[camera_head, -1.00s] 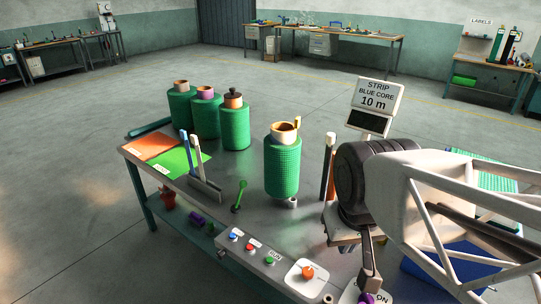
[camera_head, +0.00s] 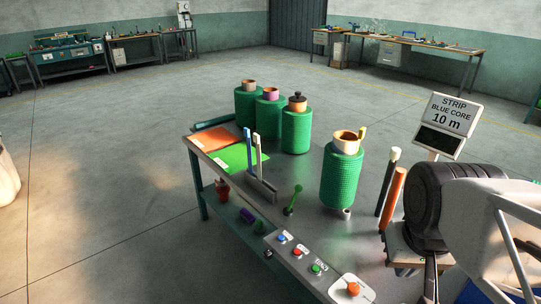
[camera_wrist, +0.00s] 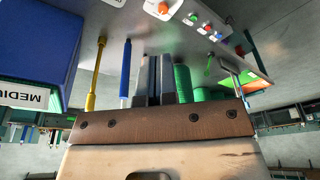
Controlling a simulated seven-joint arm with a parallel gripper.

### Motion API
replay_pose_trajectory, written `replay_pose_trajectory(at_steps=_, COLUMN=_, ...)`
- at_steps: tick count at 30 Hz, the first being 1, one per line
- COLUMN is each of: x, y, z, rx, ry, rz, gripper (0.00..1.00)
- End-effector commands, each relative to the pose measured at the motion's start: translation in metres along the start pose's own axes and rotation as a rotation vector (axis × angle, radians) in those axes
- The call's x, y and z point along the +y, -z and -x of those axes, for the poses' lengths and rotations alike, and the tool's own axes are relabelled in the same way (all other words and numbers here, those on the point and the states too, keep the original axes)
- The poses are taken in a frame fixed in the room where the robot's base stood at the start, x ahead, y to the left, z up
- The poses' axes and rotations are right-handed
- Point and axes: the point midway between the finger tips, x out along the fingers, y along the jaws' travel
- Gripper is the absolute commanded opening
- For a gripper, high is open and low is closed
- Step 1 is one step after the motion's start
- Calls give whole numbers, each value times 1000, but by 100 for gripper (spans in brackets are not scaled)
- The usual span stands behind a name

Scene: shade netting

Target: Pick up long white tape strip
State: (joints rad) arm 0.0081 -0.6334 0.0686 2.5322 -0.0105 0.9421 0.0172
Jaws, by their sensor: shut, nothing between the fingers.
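I cannot make out a long white tape strip with certainty in either view. A dark upright rod with a white top (camera_head: 388,182) stands beside an orange rod (camera_head: 393,200) at the table's right side. Two slim upright pieces, one blue (camera_head: 247,141) and one dark with a pale top (camera_head: 257,156), stand on the table behind the button panel. My gripper (camera_wrist: 157,62) shows in the wrist view as dark fingers beyond a brown plate. It is shut and empty. In the head view, my arm covers the right side and its fingertips are not clearly seen.
A large green roll (camera_head: 341,178) stands mid-table, with several smaller green rolls (camera_head: 296,130) behind. Orange (camera_head: 212,138) and green (camera_head: 240,157) sheets lie at left. A sign (camera_head: 452,112) reads "STRIP BLUE CORE 10 m". A blue bin (camera_wrist: 35,45) shows in the wrist view.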

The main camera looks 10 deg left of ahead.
Motion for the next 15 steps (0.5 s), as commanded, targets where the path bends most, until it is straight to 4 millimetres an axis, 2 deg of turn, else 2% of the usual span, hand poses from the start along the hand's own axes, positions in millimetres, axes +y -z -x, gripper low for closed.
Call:
replay_pose_trajectory(at_steps=14, x=0, y=0, z=0, rx=0, ry=0, rz=0, gripper=0)
replay_pose_trajectory(at_steps=15, x=0, y=0, z=0, rx=0, ry=0, rz=0, gripper=6)
